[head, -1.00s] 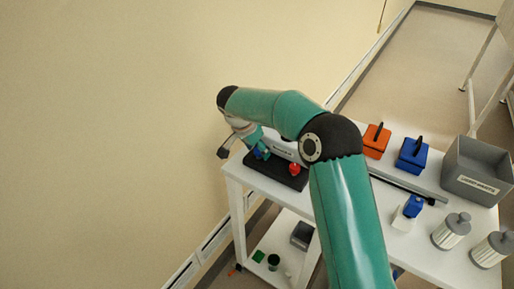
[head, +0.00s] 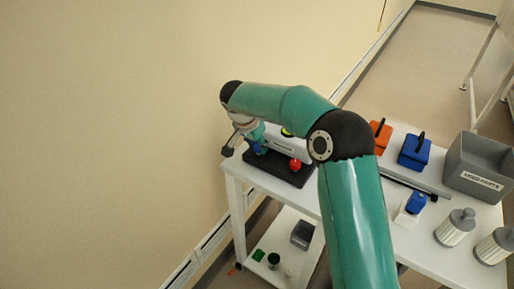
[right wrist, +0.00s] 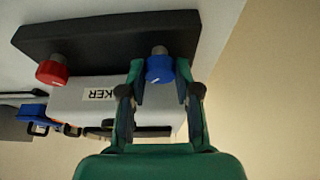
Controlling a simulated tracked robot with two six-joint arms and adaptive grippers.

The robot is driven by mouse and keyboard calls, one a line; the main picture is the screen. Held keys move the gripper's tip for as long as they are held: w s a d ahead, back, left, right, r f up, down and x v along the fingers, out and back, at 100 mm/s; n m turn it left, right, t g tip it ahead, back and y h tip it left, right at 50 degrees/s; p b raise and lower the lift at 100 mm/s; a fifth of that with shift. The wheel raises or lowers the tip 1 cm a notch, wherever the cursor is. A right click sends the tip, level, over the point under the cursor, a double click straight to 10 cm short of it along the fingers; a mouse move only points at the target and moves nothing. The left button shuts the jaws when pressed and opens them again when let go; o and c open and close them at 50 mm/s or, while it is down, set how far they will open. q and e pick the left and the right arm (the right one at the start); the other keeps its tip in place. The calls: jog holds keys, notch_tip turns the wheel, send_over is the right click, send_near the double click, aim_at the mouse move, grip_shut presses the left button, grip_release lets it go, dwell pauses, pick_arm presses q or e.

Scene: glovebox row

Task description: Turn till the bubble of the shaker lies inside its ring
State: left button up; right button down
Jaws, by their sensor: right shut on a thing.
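The shaker (head: 290,148) has a pale body on a black base plate (head: 278,170) at the table's far left corner. A red knob (head: 295,163) and a blue knob (right wrist: 160,69) sit on it; the red knob also shows in the right wrist view (right wrist: 52,71). My right gripper (right wrist: 161,84) is shut on the blue knob, one finger on each side. In the head view my right gripper (head: 255,140) is partly hidden by its wrist. A small yellow-green spot (head: 287,131) shows behind my forearm; I cannot make out bubble or ring. My left gripper is out of view.
A wall runs close behind the shaker. The lower shelf (head: 283,240) holds small items.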

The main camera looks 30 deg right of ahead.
jog(key=n+t+b, duration=0.1)
jog(key=n+b, duration=0.1)
jog(key=n, duration=0.1)
jog(key=shift+s+y, duration=0.1)
jog(key=shift+y, duration=0.2)
jog(key=shift+d+r+n+t+y+b, duration=0.1)
jog(key=shift+n+t+y+b, duration=0.2)
jog(key=shift+n, duration=0.45)
jog(key=shift+d+n+t+y+b, duration=0.1)
jog(key=shift+n+t+b, duration=0.2)
jog(key=shift+n, duration=0.45)
jog(key=c, duration=0.8)
grip_release()
jog(key=shift+a, duration=0.1)
jog(key=shift+s, duration=0.1)
jog(key=v, duration=1.1)
jog(key=shift+a+r, duration=0.1)
jog(key=shift+r, duration=0.3)
jog(key=shift+s+f, duration=0.1)
